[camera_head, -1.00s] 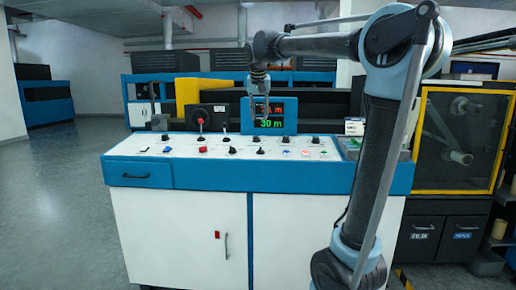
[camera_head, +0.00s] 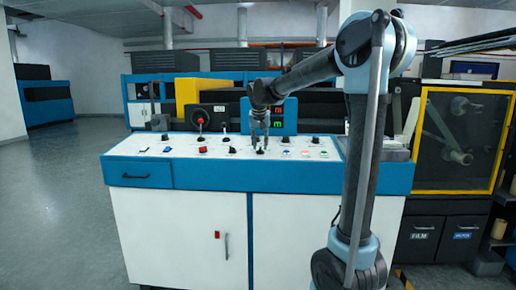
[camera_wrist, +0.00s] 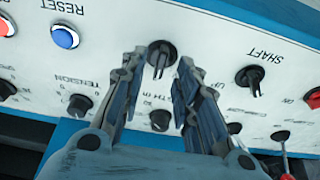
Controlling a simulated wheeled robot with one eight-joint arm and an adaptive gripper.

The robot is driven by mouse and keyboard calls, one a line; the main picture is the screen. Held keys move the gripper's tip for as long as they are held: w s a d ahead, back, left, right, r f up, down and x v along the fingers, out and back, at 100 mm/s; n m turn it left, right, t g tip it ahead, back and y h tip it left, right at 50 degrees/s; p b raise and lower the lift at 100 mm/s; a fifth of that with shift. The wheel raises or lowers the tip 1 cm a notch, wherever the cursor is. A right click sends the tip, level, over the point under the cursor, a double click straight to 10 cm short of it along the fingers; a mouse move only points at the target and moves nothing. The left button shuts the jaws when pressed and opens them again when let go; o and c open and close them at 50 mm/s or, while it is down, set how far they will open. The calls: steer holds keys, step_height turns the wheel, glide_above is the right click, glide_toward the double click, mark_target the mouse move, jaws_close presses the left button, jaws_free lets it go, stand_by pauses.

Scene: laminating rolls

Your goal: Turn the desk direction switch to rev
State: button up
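The desk panel (camera_head: 130,146) carries several black rotary switches. My gripper (camera_head: 260,146) is lowered over the panel in the head view, its fingers pointing down around a black switch (camera_head: 260,152). In the wrist view my gripper (camera_wrist: 158,68) is open, with one finger on each side of a black rotary switch (camera_wrist: 161,54). Gaps show between the fingertips and the switch handle. The fingers hide part of the panel around it, and I cannot read a direction or rev label there.
In the wrist view a SHAFT switch (camera_wrist: 249,79) is to the right, a blue RESET button (camera_wrist: 65,37) to the left and a TENSION knob (camera_wrist: 79,105) below left. A red-topped lever (camera_wrist: 283,148) stands lower right. The display (camera_head: 285,115) stands behind my gripper.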

steer(key=shift+x, duration=1)
jaws_close()
steer(key=shift+a+r, duration=0.1)
steer(key=shift+a, duration=0.1)
